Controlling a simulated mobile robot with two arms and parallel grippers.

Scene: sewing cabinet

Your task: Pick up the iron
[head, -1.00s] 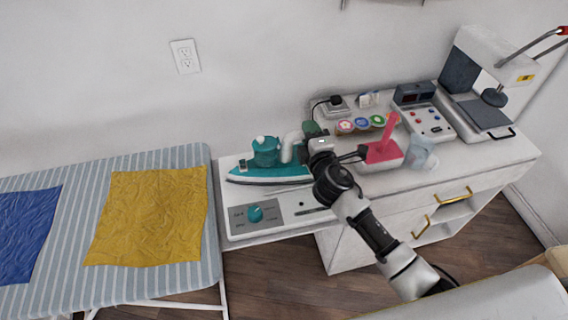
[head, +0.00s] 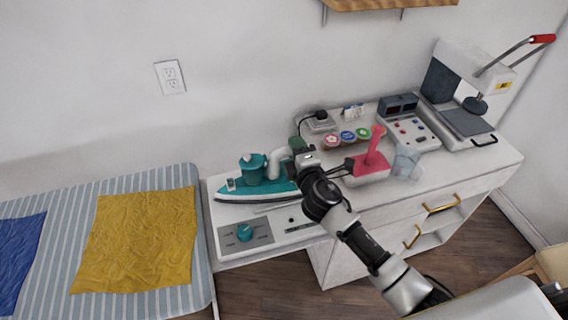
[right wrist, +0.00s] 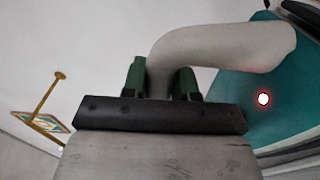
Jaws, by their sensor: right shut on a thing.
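The teal iron (head: 258,188) with a white handle (head: 278,160) is at the top of the white ironing station (head: 214,225), its tip to the left. My right gripper (head: 298,150) is at the handle's right end. In the right wrist view, the green fingers of my right gripper (right wrist: 161,80) are shut on the white handle (right wrist: 225,48), one on each side. The iron's teal body (right wrist: 275,100) shows at the right there. I cannot tell whether its base is clear of the station. My left gripper is not in view.
A striped ironing board (head: 150,182) with yellow cloth (head: 140,240) and blue cloth (head: 18,255) lies left. On the cabinet right of my gripper are a pink-topped container (head: 368,166), a clear container (head: 406,163), a control box (head: 410,132) and a press (head: 466,120).

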